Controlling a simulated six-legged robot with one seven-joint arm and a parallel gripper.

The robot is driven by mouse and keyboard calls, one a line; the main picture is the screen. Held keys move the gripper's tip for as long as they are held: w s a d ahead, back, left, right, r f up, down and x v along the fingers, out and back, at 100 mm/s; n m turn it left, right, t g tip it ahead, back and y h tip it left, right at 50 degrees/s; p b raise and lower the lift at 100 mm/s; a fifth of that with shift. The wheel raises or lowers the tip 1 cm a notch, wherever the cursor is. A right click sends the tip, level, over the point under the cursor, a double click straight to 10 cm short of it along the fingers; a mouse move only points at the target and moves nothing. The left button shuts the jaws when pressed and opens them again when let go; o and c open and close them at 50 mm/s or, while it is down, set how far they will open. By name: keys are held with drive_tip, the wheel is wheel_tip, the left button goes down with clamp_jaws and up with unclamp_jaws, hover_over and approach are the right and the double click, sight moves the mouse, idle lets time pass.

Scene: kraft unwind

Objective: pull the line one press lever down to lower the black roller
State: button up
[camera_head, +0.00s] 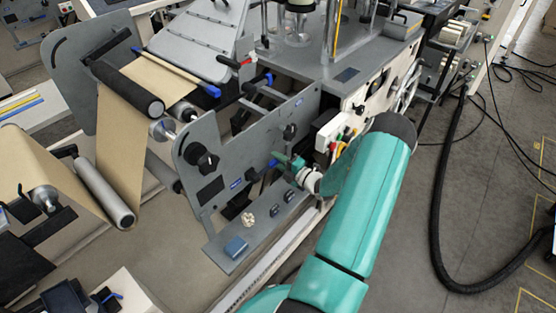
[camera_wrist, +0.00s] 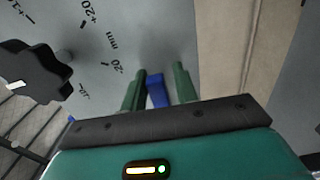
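My gripper (camera_head: 284,160) is at the front of the grey side plate of the machine. In the wrist view my gripper (camera_wrist: 158,88) has its two green fingers apart, with a blue lever end (camera_wrist: 156,92) between them. The blue part lies closer to the left finger, and a gap shows on the right; I cannot tell whether it touches. The black roller (camera_head: 127,88) lies over the brown paper web (camera_head: 122,140) at upper left.
A black lobed knob (camera_wrist: 35,72) sits left of my fingers beside a millimetre scale. A grey shelf (camera_head: 225,252) with small items lies below my gripper. Black hose (camera_head: 440,230) runs on the floor at right.

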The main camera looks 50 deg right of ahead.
drive_tip(key=shift+o, duration=0.7)
drive_tip(key=shift+s+r, duration=0.1)
drive_tip(key=shift+s, duration=0.1)
drive_tip(key=s, duration=1.3)
drive_tip(key=shift+s+d, duration=0.2)
